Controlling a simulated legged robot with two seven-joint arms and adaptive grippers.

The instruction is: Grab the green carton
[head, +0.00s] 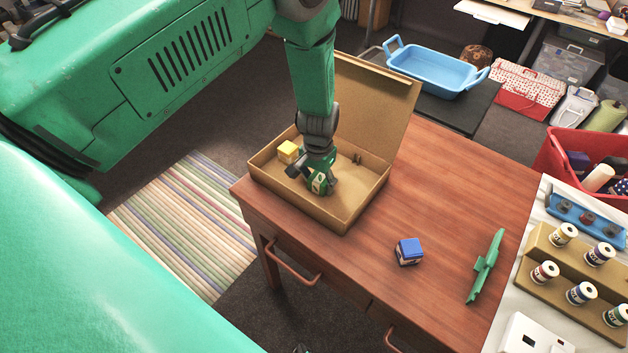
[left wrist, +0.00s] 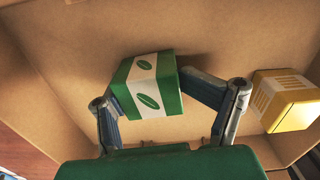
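The green carton (head: 319,184) with a white band and green oval marks is inside the open brown cardboard box (head: 350,213) on the wooden table. My left gripper (head: 317,177) reaches down into the box at the carton. In the left wrist view the carton (left wrist: 150,85) sits between the two fingers of my left gripper (left wrist: 147,92), which angle inward against its left and right sides. The fingers look shut on it. Whether it is clear of the box floor cannot be told. My right gripper is not in view.
A yellow carton (head: 288,151) lies in the box beside the gripper; it also shows in the left wrist view (left wrist: 284,100). The raised lid (head: 375,105) stands behind. On the table are a blue carton (head: 409,251) and a green object (head: 486,266). The tabletop between is clear.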

